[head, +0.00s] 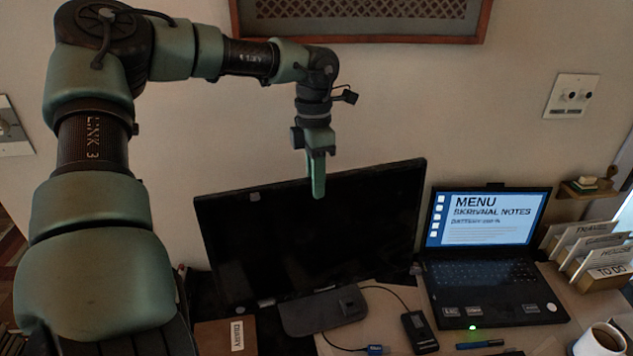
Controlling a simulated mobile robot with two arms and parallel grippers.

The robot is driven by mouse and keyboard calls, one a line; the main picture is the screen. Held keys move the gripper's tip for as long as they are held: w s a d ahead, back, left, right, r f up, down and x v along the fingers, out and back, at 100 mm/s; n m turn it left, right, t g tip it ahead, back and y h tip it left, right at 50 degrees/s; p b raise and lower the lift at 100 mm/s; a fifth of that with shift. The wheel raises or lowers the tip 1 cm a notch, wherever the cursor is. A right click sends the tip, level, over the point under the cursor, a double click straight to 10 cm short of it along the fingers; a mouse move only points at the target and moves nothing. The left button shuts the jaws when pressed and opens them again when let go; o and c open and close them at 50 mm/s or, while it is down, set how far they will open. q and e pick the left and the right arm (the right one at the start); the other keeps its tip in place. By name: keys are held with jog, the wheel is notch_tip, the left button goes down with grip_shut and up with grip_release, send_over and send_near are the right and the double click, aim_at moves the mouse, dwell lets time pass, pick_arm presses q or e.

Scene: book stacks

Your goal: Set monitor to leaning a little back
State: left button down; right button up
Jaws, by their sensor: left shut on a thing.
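The monitor (340,235) is a wide black screen on a dark stand foot (323,311), standing on the desk in the middle of the head view. Its screen is dark. My left gripper (318,185) reaches down from above to the monitor's top edge, near its middle, and is shut on that edge. One finger shows in front of the screen; the other is hidden behind. The exact tilt of the screen is hard to tell from this view. My right gripper is not in view.
An open laptop (487,215) with a lit screen stands right of the monitor. A card holder (600,275), a mug (600,342), a pen (480,344) and a small black device (419,332) with a cable are nearby. A diary (226,337) lies at front left. The wall is close behind.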

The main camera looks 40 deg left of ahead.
pick_arm(q)
jog(key=shift+w+a, duration=0.1)
jog(key=shift+a, duration=0.1)
dwell(0.6)
jog(key=c, duration=1.3)
grip_release()
jog(key=shift+o, duration=0.3)
jog(key=shift+w+a+f, duration=0.15)
jog(key=shift+a, duration=0.05)
jog(key=shift+d, duration=0.15)
notch_tip(320, 180, up, 9)
jog(key=p, duration=0.5)
jog(key=shift+a+p, duration=0.35)
jog(key=shift+a, duration=0.1)
jog(key=shift+w, duration=0.1)
